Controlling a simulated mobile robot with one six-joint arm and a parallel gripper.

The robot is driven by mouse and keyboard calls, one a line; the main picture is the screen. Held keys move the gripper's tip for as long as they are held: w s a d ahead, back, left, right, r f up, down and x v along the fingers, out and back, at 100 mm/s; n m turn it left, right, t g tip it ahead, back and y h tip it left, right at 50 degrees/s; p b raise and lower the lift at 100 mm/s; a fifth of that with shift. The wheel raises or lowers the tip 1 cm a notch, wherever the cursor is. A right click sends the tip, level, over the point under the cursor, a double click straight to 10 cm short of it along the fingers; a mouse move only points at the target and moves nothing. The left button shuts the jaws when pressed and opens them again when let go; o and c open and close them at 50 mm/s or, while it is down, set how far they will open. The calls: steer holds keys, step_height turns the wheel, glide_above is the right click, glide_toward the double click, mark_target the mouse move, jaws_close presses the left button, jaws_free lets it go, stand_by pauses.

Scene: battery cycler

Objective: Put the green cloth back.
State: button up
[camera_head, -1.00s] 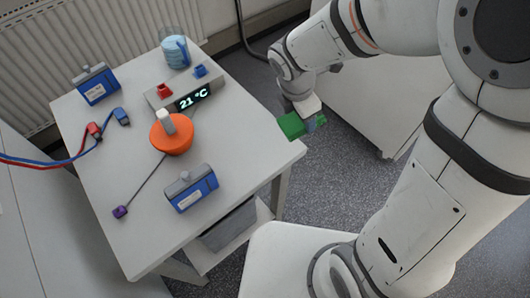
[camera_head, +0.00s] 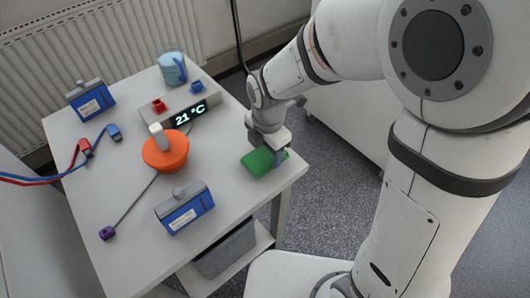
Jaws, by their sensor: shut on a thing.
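The green cloth (camera_head: 257,163) is a small folded pad at the right edge of the white table (camera_head: 232,205). My gripper (camera_head: 274,156) points down at it and is shut on its right side. The cloth is over the tabletop, near the right corner. I cannot tell whether it touches the surface or hangs just above it. The gripper partly hides the cloth's far and right sides.
A grey device reading 21 °C (camera_head: 188,115) stands behind the cloth. An orange round object (camera_head: 165,153) and two blue battery-like boxes (camera_head: 185,208) (camera_head: 91,100) stand to the left. Red and blue leads, a purple plug (camera_head: 107,233) and a blue jug (camera_head: 173,69) are also on the table.

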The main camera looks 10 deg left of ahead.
mark_target(267, 156)
steer(key=shift+f, duration=0.8)
steer(key=o, duration=1.3)
steer(key=shift+r, duration=0.15)
step_height(267, 156, up, 12)
steer(key=p, duration=0.1)
steer(key=shift+s+d, duration=0.15)
steer(key=shift+s, duration=0.05)
